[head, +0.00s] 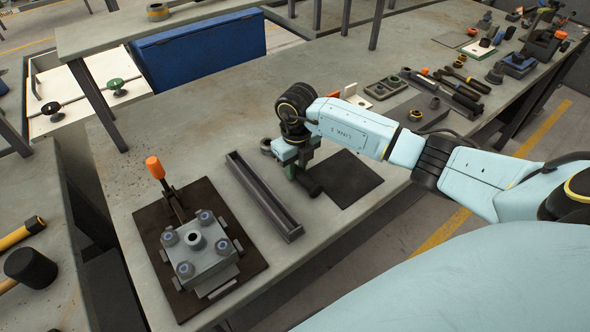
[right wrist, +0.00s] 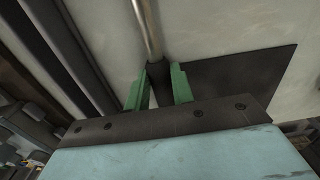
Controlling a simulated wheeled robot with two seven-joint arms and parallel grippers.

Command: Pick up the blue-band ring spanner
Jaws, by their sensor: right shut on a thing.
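My right gripper (head: 297,168) is low over the bench, beside the near-left part of a dark mat. In the right wrist view its two green fingers (right wrist: 159,88) are closed on a dark-handled tool (right wrist: 158,72), whose bare metal shaft runs away toward the top edge. In the head view a dark cylindrical end of this tool (head: 310,186) shows below the fingers. I see no blue band on it, and its far end is hidden, so I cannot tell whether it is the ring spanner. My left gripper is not in view.
A long grey channel tray (head: 262,196) lies just left of my right gripper. A bolted fixture (head: 203,252) with an orange-tipped lever stands on a brown plate further left. The dark mat (head: 345,180) is bare at its right. Several tools, including pliers-like ones (head: 466,82), lie further back.

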